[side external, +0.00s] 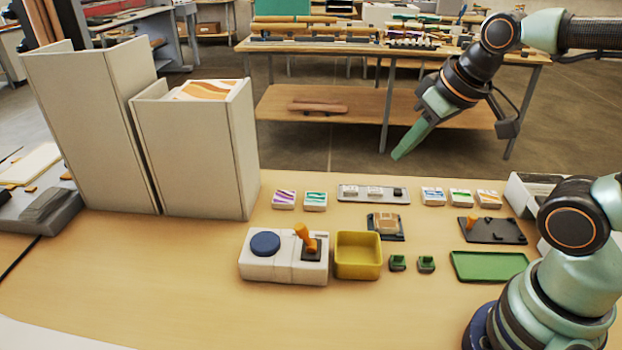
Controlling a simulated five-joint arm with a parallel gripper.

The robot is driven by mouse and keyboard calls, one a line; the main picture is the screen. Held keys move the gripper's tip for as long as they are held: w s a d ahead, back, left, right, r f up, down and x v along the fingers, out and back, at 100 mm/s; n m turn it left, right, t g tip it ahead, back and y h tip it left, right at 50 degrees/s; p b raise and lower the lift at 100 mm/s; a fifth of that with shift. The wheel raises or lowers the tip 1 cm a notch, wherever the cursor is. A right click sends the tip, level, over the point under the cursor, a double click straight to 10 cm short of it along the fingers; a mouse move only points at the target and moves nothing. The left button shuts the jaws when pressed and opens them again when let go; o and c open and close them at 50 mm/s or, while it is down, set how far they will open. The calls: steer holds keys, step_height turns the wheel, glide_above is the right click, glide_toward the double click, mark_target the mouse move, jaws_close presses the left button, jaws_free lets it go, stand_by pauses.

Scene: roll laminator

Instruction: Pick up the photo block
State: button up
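Several small white blocks with coloured picture tops lie in a row on the wooden table; I cannot tell which is the photo block. At left are a purple-striped block (284,199) and a teal-striped block (315,201). At right are a blue-and-orange block (432,196), a green one (460,197) and an orange one (488,198). A tan block (385,221) sits on a dark base in the middle.
A white device with a blue knob (265,243) and orange lever stands front left, next to a yellow bin (358,261). A grey tray (373,195), dark plate (492,236) and green tray (489,271) lie around. Tall grey boxes (195,150) stand left. The front left table is clear.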

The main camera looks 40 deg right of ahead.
steer(key=o, duration=1.2)
steer(key=shift+o, duration=0.2)
steer(key=w+r+n+g, duration=0.1)
steer(key=w+r+n, duration=0.15)
steer(key=w, duration=0.55)
steer(key=n+g, duration=0.5)
steer(key=n, duration=0.2)
glide_above(288, 197)
steer(key=shift+m, duration=0.25)
steer(key=f, duration=2.2)
steer(key=shift+s+d, duration=0.2)
steer(key=shift+s, duration=0.2)
steer(key=shift+w+a+f, duration=0.1)
steer(key=shift+w+f, duration=0.1)
steer(key=shift+f, duration=1.15)
steer(key=shift+w+a+f, duration=0.1)
steer(key=shift+w+f, duration=0.1)
steer(key=shift+f, duration=1.1)
